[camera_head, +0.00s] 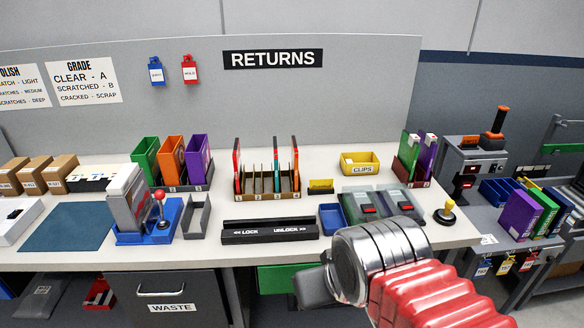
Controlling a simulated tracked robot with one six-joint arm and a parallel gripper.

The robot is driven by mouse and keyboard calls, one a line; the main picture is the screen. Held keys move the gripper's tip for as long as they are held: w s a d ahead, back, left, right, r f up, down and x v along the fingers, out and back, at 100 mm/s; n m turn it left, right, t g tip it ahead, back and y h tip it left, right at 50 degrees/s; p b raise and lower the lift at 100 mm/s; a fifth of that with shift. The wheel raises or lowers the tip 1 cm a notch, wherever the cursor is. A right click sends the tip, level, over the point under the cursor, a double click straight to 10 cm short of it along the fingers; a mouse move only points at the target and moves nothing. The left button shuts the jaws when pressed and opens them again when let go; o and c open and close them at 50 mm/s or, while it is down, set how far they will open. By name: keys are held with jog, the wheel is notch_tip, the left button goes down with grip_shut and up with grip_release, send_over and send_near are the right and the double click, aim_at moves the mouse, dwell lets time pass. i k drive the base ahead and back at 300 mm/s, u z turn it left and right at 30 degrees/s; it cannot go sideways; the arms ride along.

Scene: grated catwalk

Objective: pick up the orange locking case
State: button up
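The orange locking case (172,158) stands upright in a grey rack (190,188) on the left half of the counter. It is between a green case (146,158) on its left and a purple case (197,157) on its right. Its lower part is hidden by the rack and things in front. My gripper (316,287) is at the lower middle of the view, in front of the counter's front edge, to the right of and nearer than the orange case. It is dark and seen from behind my wrist, so its fingers are not clear. It is apart from the case.
A black lock/unlock bar (270,232) lies along the front edge. A slotted rack of thin cases (266,172) stands mid-counter. Bare counter shows around it.

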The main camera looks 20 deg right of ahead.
aim_at(295, 166)
jog(key=z, duration=0.05)
jog(key=i, duration=1)
jog(key=u, duration=0.05)
